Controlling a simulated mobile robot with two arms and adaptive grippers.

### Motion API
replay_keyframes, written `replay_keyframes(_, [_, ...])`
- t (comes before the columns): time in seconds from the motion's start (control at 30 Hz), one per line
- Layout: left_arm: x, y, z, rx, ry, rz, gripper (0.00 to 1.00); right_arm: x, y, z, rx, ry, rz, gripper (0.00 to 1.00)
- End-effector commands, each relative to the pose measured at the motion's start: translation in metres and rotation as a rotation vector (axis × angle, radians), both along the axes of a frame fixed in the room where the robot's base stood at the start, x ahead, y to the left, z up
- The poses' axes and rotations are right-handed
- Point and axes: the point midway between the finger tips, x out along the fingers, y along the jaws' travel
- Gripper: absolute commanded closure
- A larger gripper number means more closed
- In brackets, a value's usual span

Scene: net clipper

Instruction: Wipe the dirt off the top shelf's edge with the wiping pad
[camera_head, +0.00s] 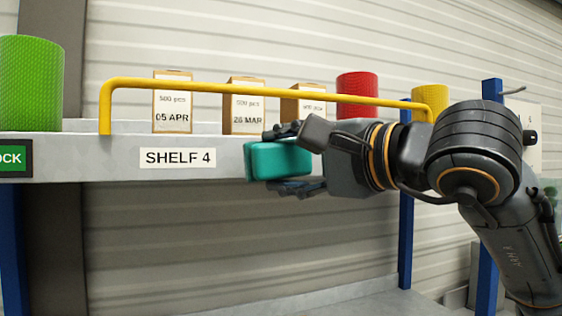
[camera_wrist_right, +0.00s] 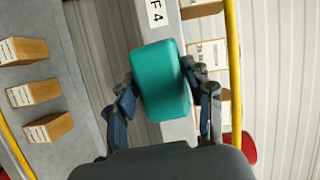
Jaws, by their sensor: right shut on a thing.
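A teal wiping pad (camera_head: 280,159) is held between the fingers of my right gripper (camera_head: 296,160). The gripper is shut on it, in front of the top shelf's edge (camera_head: 210,159), just right of the "SHELF 4" label (camera_head: 178,158). The right wrist view also shows the pad (camera_wrist_right: 162,80) between the two fingers, over the grey shelf edge (camera_wrist_right: 152,22). I cannot tell whether the pad touches the edge. No dirt is clear on the visible edge; the part behind the pad and gripper is hidden. My left gripper is not in view.
A yellow rail (camera_head: 255,91) runs above the shelf edge, close over my gripper. Blue posts (camera_head: 406,235) support the rack.

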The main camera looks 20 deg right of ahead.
Motion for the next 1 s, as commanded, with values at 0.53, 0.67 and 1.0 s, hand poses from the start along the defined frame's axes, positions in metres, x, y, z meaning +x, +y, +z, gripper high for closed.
replay_keyframes(0.53, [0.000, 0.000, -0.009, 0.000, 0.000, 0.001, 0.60, -0.029, -0.001, 0.000, 0.000, -0.002, 0.000, 0.73])
replay_keyframes(0.67, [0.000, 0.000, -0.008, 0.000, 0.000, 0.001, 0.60, -0.030, -0.001, 0.000, 0.000, -0.001, 0.000, 0.73])
replay_keyframes(1.0, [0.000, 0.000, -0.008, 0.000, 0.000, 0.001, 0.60, -0.030, -0.001, 0.000, 0.000, -0.001, 0.000, 0.73])
